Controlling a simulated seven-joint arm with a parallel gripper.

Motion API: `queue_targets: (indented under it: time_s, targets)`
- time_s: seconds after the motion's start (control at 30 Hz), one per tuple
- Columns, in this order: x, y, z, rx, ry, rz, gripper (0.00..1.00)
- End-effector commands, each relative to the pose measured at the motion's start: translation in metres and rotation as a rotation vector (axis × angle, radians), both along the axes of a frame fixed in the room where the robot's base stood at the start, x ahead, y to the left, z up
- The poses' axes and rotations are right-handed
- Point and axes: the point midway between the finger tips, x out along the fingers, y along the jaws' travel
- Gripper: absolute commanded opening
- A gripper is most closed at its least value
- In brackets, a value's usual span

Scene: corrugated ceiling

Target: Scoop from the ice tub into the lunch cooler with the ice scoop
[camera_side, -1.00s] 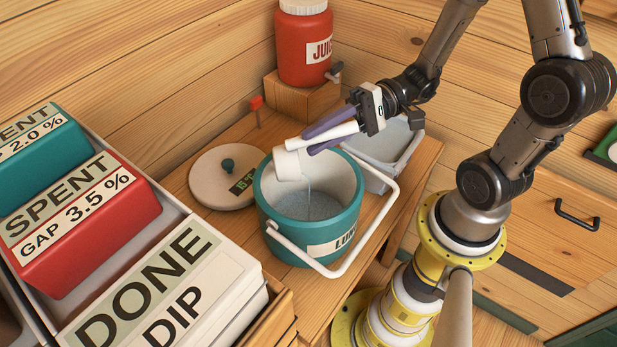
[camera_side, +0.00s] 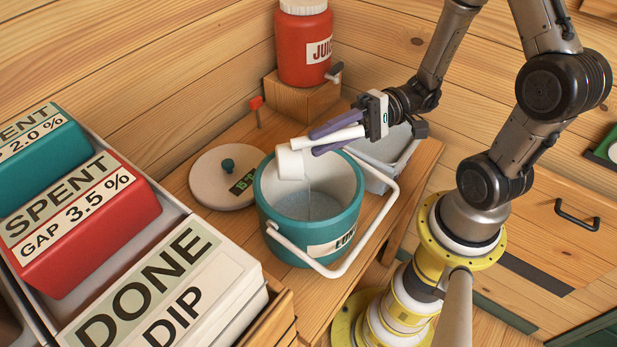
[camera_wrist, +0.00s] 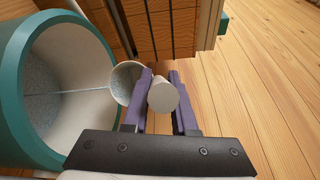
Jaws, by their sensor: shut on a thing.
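The white ice scoop (camera_side: 291,160) is held by its handle in my gripper (camera_side: 326,136), whose purple fingers are shut on it. The scoop's cup is tipped over the open mouth of the teal lunch cooler (camera_side: 275,223), and a thin stream falls from it inside. Grainy pale ice covers the cooler's floor. In the wrist view the cup (camera_wrist: 125,80) shows beside the cooler's rim (camera_wrist: 16,100), with a thin line running into the cooler. The ice tub (camera_side: 378,181), a grey bin, stands behind the cooler to the right, partly hidden by my gripper; its contents are hard to make out.
The cooler's white handle (camera_side: 345,268) hangs out at the front right. A round lid (camera_side: 213,190) with a teal knob and a small display lies left of the cooler. A red juice jug (camera_side: 303,50) stands on a wooden block behind. Labelled boxes (camera_side: 80,210) fill the left.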

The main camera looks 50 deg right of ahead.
Motion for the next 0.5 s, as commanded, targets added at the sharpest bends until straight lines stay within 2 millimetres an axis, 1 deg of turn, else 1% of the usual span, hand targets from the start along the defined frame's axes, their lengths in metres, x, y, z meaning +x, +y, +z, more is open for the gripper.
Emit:
queue_targets:
  time_s: [0.5]
  targets:
    - [-0.0033, -0.0035, -0.0028, 0.041, -0.041, 0.001, 0.0]
